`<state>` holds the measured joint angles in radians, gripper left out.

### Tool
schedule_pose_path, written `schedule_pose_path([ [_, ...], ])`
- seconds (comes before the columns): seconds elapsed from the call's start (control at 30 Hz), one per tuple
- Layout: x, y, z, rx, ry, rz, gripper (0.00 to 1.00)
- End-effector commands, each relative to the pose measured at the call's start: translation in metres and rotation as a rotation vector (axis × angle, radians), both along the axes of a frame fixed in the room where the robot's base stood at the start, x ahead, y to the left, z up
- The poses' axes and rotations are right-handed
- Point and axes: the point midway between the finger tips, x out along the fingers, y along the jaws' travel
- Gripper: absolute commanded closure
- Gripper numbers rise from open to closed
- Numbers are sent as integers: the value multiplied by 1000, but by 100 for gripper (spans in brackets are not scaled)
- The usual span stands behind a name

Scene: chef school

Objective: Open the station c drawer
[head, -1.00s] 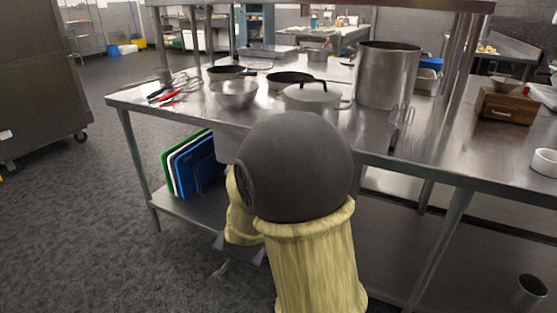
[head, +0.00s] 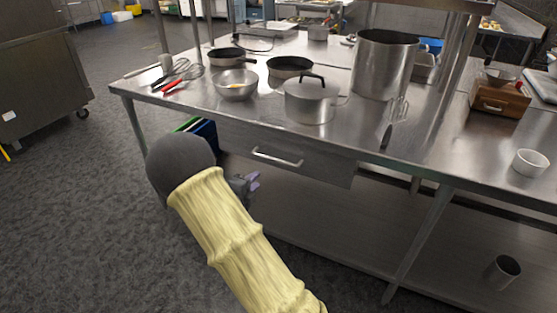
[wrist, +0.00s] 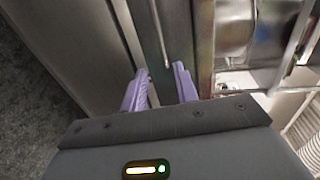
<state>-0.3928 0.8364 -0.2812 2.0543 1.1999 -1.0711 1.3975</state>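The metal drawer (head: 318,167) sits under the steel table's front edge, with a horizontal bar handle (head: 278,157). It looks shut. My gripper (head: 250,183) is low and left of the handle in the head view, partly hidden by my arm. In the wrist view, the two purple fingers of my gripper (wrist: 161,88) are apart, with nothing held between them. The handle (wrist: 159,35) shows there as a thin bar ahead of the fingers, its near end lined up with the gap. I see no contact with it.
The steel table (head: 260,117) carries a lidded pot (head: 311,100), a tall stockpot (head: 384,65), a bowl (head: 237,85) and pans. Cutting boards (head: 205,135) stand on the lower shelf behind my arm. The floor (head: 90,200) on the left is clear.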

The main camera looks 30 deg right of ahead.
Motion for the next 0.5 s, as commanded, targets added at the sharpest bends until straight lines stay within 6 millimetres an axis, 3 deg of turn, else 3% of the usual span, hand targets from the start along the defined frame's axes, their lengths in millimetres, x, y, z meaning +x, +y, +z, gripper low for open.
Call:
schedule_pose_path([
  [0.17, 5, -7, -2, 0, 2, -1, 70],
  [0.5, 37, -49, -13, -1, 3, -3, 70],
])
